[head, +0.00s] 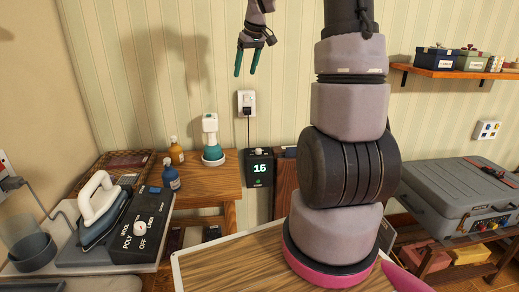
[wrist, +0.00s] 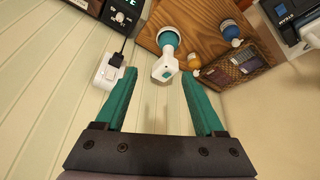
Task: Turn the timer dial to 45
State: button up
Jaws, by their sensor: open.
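The timer (head: 259,168) is a dark box low on the wall, its green display reading 15. A cord runs up from it to a plug in the wall socket. At the top left edge of the wrist view, the timer (wrist: 123,13) is partly cut off, with a small light knob (wrist: 120,17) beside its lit display. The number is not readable there. My gripper (head: 246,69) is open and empty, high before the wall, above the socket and well apart from the timer. Its teal fingers (wrist: 158,77) show spread in the wrist view.
The white wall socket (head: 246,103) is above the timer. A grey case (head: 460,195) stands right.

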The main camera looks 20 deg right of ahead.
jog(key=w+d+f+n, duration=0.1)
jog(key=w+d+f, duration=0.3)
jog(key=w+f, duration=0.25)
jog(key=w+d+f+n, duration=0.2)
jog(key=w+d+f, duration=0.25)
jog(key=f, duration=0.35)
jog(key=n+g+y, duration=0.1)
jog(key=n+y, duration=0.1)
send_near(260, 150)
jog(key=x, duration=0.9)
jog(key=shift+w+a+r, duration=0.15)
jog(key=shift+w, duration=0.25)
grip_shut()
